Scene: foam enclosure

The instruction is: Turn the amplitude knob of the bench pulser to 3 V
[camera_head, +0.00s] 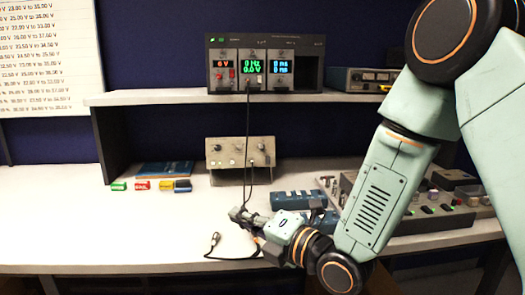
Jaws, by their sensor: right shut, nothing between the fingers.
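A beige box (240,152) with a row of small knobs stands upright at the back of the bench. A dark rack (265,42) on the shelf above has lit modules; its middle display reads 0 Hz and 0.0 V. I cannot tell for certain which of these is the bench pulser, and no amplitude label is legible. My right gripper (241,215) is shut and empty, low over the bench, in front of and below the beige box and apart from it. My left gripper is not in view.
A black cable (247,125) hangs from the rack in front of the beige box. A loose cable end (214,240) lies near my gripper. Blue blocks (298,199) and a grey control panel (430,215) are to the right. Small coloured boxes (141,185) stand left. The bench's left front is clear.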

